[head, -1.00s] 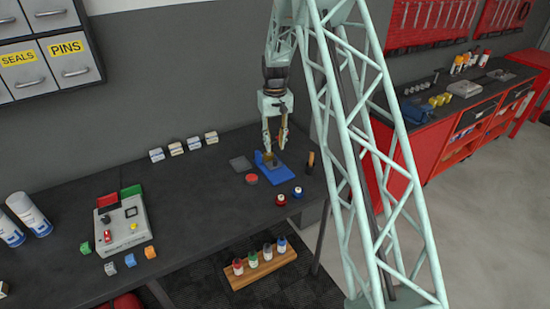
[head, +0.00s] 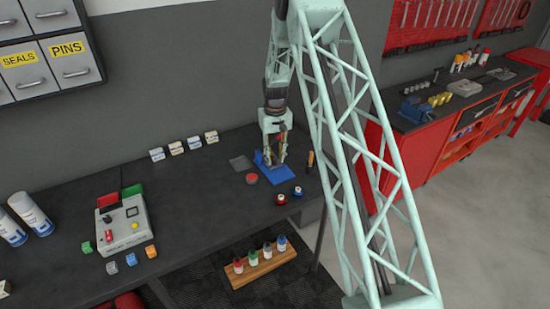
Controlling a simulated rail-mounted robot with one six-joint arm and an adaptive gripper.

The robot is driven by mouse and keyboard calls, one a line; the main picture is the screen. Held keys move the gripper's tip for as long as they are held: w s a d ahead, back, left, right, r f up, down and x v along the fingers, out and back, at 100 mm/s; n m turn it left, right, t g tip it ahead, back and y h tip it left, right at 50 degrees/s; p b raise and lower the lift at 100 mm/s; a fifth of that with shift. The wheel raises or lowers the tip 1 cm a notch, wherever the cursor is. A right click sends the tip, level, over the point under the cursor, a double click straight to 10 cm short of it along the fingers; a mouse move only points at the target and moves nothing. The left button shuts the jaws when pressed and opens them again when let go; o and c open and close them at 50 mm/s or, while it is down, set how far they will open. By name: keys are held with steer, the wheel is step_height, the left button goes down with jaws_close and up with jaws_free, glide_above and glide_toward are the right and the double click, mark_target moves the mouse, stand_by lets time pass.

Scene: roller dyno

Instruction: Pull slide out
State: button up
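A blue fixture (head: 281,176) with an upright part at its left end lies on the dark bench, right of centre in the head view. My gripper (head: 273,164) points down at the fixture, with its fingertips at the upright part. The fingers hide much of that part. A small brownish piece shows between or beside the fingers. I cannot make out the slide as a separate part, nor whether the fingers touch or hold anything.
A red round piece (head: 252,179) and a grey flat plate (head: 240,163) lie left of the fixture. An orange-and-black upright item (head: 310,161) is to the right. A grey control box (head: 122,223) stands on the left.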

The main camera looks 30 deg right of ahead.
jaws_close()
steer(key=shift+s, duration=0.1)
steer(key=shift+s+d+b, duration=0.15)
steer(key=shift+s+b, duration=1)
steer(key=shift+s, duration=1.65)
steer(key=shift+s+d+b, duration=0.1)
steer(key=shift+s+b, duration=1.05)
steer(key=shift+s, duration=1.65)
steer(key=shift+c, duration=1.1)
jaws_free()
steer(key=shift+s, duration=0.15)
steer(key=shift+o, duration=1.1)
